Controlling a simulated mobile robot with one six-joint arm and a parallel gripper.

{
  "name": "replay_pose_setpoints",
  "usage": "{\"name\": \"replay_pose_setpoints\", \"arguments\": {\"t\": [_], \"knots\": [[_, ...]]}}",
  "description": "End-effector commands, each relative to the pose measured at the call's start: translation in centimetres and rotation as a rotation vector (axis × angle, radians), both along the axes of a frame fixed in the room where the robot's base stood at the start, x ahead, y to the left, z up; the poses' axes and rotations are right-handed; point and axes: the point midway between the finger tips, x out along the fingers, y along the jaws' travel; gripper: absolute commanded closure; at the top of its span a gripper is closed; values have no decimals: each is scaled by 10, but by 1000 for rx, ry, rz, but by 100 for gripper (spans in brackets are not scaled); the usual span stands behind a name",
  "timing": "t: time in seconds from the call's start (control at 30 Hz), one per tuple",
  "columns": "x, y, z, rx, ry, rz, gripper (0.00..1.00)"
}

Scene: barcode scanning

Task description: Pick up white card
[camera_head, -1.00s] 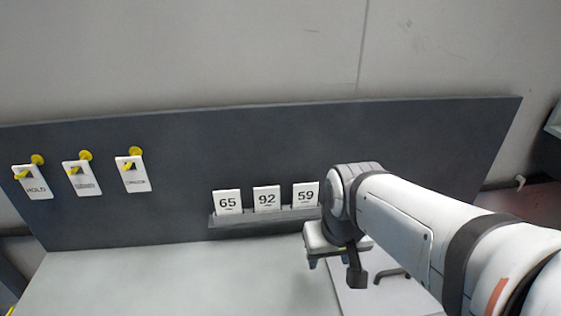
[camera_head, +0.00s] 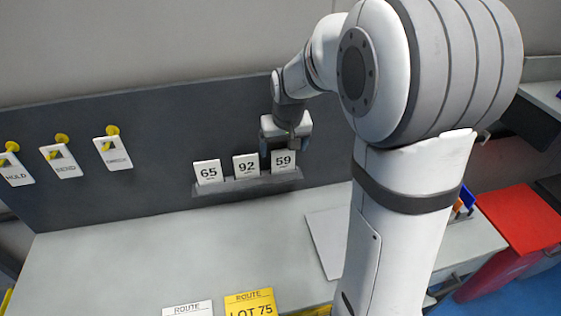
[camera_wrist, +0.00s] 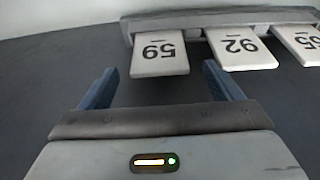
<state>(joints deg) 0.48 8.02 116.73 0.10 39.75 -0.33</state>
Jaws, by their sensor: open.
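My gripper (camera_wrist: 160,85) is open and empty. Its two fingers point toward card 59, one to each side, with a gap before the card. In the head view my gripper (camera_head: 286,143) is just above card 59.
The ledge (camera_head: 215,189) holds the cards. White tags (camera_head: 114,153) hang on yellow hooks at the panel's left. A white route card (camera_head: 187,309) and a yellow LOT 75 card (camera_head: 250,303) lie at the table's front. A red bin (camera_head: 520,217) is at the right.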

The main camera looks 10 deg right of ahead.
Motion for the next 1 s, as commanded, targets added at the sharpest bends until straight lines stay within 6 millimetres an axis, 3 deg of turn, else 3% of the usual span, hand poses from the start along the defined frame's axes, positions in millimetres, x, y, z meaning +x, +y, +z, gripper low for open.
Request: {"name": "replay_pose_setpoints", "arguments": {"t": [0.3,0.57,1.0], "knots": [[12,0,-40,0,2,1,15],[13,0,-42,0,-1,1,15],[13,1,-42,0,0,2,50]]}}
